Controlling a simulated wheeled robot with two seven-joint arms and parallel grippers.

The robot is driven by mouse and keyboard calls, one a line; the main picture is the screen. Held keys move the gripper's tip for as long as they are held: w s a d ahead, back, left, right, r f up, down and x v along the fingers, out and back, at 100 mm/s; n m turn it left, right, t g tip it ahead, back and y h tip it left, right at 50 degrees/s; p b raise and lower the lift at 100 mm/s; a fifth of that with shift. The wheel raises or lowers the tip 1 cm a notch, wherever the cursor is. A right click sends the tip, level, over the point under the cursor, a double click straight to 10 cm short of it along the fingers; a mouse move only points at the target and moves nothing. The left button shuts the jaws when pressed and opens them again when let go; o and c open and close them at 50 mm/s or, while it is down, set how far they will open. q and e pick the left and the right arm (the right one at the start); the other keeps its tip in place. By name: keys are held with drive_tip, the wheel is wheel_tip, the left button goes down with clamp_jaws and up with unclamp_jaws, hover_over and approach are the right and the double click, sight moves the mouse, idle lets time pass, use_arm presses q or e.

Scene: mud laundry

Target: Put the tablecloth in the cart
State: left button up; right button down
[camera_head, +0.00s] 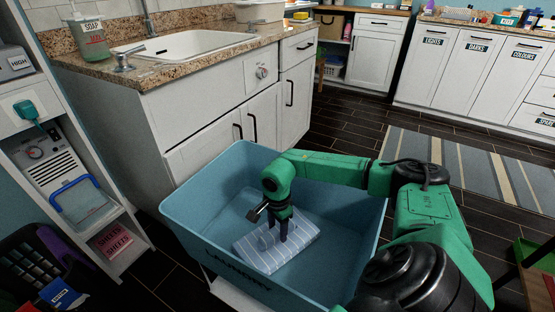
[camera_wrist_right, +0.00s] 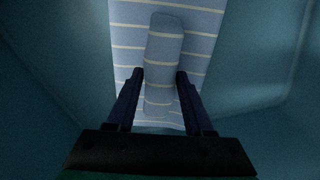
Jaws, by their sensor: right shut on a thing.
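The tablecloth (camera_head: 262,252) is a folded blue cloth with pale stripes, lying inside the blue laundry cart (camera_head: 190,232). My right gripper (camera_head: 277,236) reaches down into the cart and is shut on a raised fold of the cloth. In the right wrist view the fold of the tablecloth (camera_wrist_right: 165,62) stands between the two dark fingers of my right gripper (camera_wrist_right: 158,82). The cart's walls (camera_wrist_right: 60,75) surround the cloth there. The underside of the cloth is hidden. My left gripper is not in view.
A counter with a sink (camera_head: 170,45) and white cabinets stands behind the cart. A shelf unit (camera_head: 110,215) is at the left, with a dark basket (camera_head: 30,265) in front. A striped rug (camera_head: 470,170) lies on the dark floor at the right.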

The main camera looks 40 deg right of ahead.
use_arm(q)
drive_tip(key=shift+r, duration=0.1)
use_arm(e)
drive_tip(key=shift+f, duration=0.1)
drive_tip(key=shift+c, duration=1.4)
unclamp_jaws()
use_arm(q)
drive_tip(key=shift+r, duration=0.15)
use_arm(e)
drive_tip(key=shift+r, duration=0.25)
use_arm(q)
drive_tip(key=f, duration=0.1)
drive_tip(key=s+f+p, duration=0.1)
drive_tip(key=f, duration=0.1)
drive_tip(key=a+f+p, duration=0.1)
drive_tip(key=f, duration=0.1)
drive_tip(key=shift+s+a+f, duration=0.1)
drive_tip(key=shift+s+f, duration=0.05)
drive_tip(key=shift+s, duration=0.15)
use_arm(e)
wheel_tip(320, 180, up, 12)
drive_tip(key=shift+a+f, duration=0.1)
